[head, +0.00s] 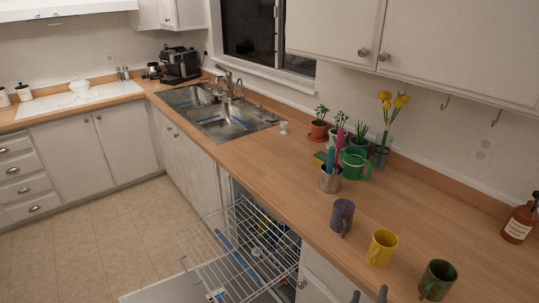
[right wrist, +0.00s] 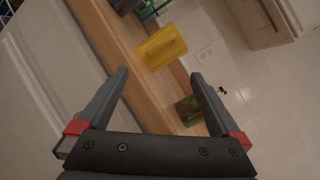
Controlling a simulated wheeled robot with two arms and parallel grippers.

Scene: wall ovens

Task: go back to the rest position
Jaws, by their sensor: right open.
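My right gripper (head: 368,296) shows only its two fingertips at the bottom edge of the head view, in front of the counter's front edge. In the right wrist view its fingers (right wrist: 158,80) are spread apart with nothing held between them. A yellow mug (head: 382,248) and a dark green mug (head: 437,280) stand on the counter near it, apart from the fingers. The yellow mug (right wrist: 160,48) lies beyond the fingertips in the wrist view, and the green mug (right wrist: 188,110) shows partly behind the right-hand finger. My left gripper is out of view.
The wooden counter (head: 300,195) also holds a purple mug (head: 342,216), a utensil cup (head: 331,180), several potted plants and a brown bottle (head: 520,222). Below it, an open dishwasher's wire rack (head: 215,262) juts into the room. The tiled floor (head: 100,240) at left is clear.

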